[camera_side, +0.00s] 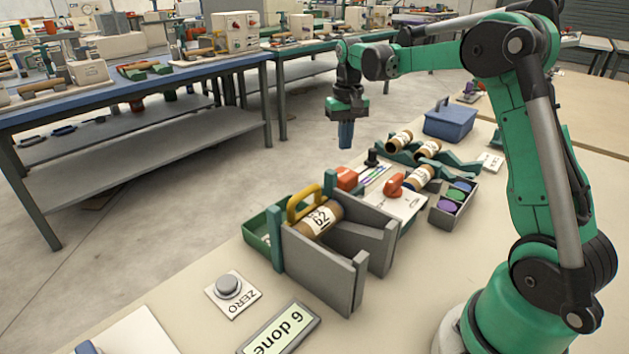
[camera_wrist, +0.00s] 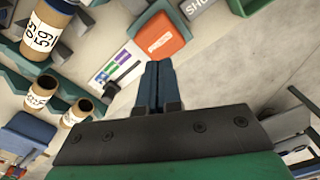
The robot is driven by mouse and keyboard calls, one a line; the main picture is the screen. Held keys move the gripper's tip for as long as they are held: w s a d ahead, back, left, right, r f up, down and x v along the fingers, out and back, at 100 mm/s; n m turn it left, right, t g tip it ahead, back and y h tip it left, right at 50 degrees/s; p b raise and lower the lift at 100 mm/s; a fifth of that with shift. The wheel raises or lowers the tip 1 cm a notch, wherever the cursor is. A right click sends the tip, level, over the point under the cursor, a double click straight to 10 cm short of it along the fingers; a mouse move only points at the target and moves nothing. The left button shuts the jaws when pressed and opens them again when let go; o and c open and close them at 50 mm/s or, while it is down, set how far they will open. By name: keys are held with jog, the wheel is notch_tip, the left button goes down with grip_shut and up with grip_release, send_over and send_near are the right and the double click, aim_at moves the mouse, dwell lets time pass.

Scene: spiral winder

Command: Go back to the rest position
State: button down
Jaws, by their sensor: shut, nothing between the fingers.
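My gripper (camera_side: 346,134) hangs pointing down in the side view, above the far left edge of the table and apart from everything. Its fingers are shut together and empty, as the wrist view also shows at the blue-grey fingertips (camera_wrist: 155,68). A tube labelled 62 (camera_side: 319,219) lies in the grey holder (camera_side: 322,272) under a yellow handle (camera_side: 303,204). Several other labelled tubes (camera_side: 399,141) lie on the green rack behind. In the wrist view, a tube labelled 59 (camera_wrist: 47,25) is at upper left, with more tubes (camera_wrist: 39,92) below it.
An orange block (camera_wrist: 160,37) sits just ahead of the fingertips in the wrist view. A blue bin (camera_side: 450,119) and a grey box of coloured discs (camera_side: 453,203) stand on the table. A ZERO button (camera_side: 229,286) and a display reading "6 done" (camera_side: 279,331) are at the front.

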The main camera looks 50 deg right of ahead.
jog(key=shift+a+r, duration=0.25)
jog(key=shift+a, duration=0.1)
jog(key=s+a+r+n+t, duration=0.1)
jog(key=s+a, duration=0.1)
jog(key=a, duration=0.2)
jog(key=s+a+r+n+t, duration=0.1)
jog(key=s+a+t, duration=0.1)
jog(key=a, duration=0.2)
jog(key=s+a+r+n+t, duration=0.1)
jog(key=s+a+r+n, duration=0.1)
jog(key=a, duration=0.2)
jog(key=shift+s+a+t+h, duration=0.15)
jog(key=shift+s+t+h, duration=0.15)
jog(key=shift+s+h, duration=0.1)
jog(key=s+a+f+n+t, duration=0.2)
jog(key=s+a, duration=0.2)
jog(key=shift+s+a+f+t+y, duration=0.25)
jog(key=shift+s+f+t+y, duration=0.05)
jog(key=shift+f+y, duration=0.1)
jog(key=c, duration=1.5)
grip_release()
